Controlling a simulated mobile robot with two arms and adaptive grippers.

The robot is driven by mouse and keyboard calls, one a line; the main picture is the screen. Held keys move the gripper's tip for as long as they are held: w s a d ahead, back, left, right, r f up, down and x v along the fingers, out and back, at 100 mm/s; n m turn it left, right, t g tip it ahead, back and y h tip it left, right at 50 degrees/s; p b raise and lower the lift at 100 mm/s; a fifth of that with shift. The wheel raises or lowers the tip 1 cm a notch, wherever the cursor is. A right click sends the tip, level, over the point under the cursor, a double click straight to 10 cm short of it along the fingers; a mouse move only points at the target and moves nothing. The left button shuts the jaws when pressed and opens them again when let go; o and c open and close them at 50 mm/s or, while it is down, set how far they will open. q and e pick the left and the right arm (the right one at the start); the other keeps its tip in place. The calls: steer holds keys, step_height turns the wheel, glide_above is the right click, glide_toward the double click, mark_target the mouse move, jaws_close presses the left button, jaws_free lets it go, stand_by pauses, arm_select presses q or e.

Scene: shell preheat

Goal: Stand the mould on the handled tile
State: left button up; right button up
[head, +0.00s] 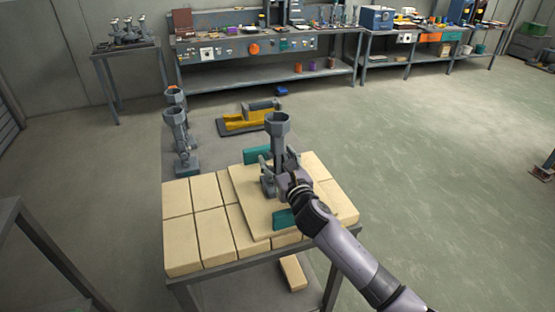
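The mould (278,127) is a grey piece with a flared, cup-like top on a narrower body. It is upright over the handled tile (245,200), a beige slab with teal handles (257,155) at its far and near edges. My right gripper (279,170) is at the mould's lower body, reaching in from the lower right. The gripper and wrist hide much of the mould's base, so I cannot tell whether it touches the tile or whether the fingers are closed on it. My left gripper is out of view.
The tile lies on several beige bricks (183,245) on a metal table. Similar grey moulds (181,140) stand behind at the left. A yellow and grey item (240,122) lies farther back. A loose brick (293,273) is below the table top. Open floor is at the right.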

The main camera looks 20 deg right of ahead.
steer(key=shift+o, duration=0.6)
steer(key=shift+r, duration=0.2)
steer(key=shift+s+f, duration=0.1)
steer(key=shift+s, duration=0.2)
steer(key=s+b, duration=0.1)
steer(key=s, duration=1)
steer(key=shift+s+d+b, duration=0.2)
steer(key=shift+d+b, duration=0.15)
steer(key=shift+d, duration=0.05)
